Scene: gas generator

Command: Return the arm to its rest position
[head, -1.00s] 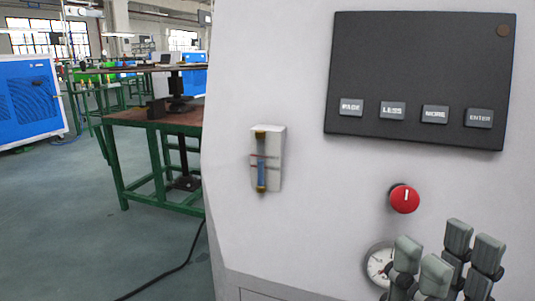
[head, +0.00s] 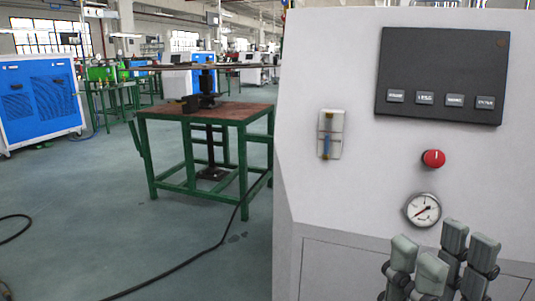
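My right gripper (head: 443,252) is in the head view at the lower right, grey finger pads pointing up. The pads stand apart with a gap between them, so it looks open, and nothing shows between them. It is in front of the light grey generator cabinet (head: 335,200), below the round pressure gauge (head: 423,210). The fingers no longer cover the gauge. The rest of that arm is out of frame. My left gripper is not in view.
The cabinet carries a black button panel (head: 440,75), a red knob (head: 433,158) and a small level gauge (head: 330,134). A green-framed table (head: 246,112) stands left of it. A black cable (head: 185,262) crosses the open floor (head: 90,220). A blue machine (head: 40,98) stands far left.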

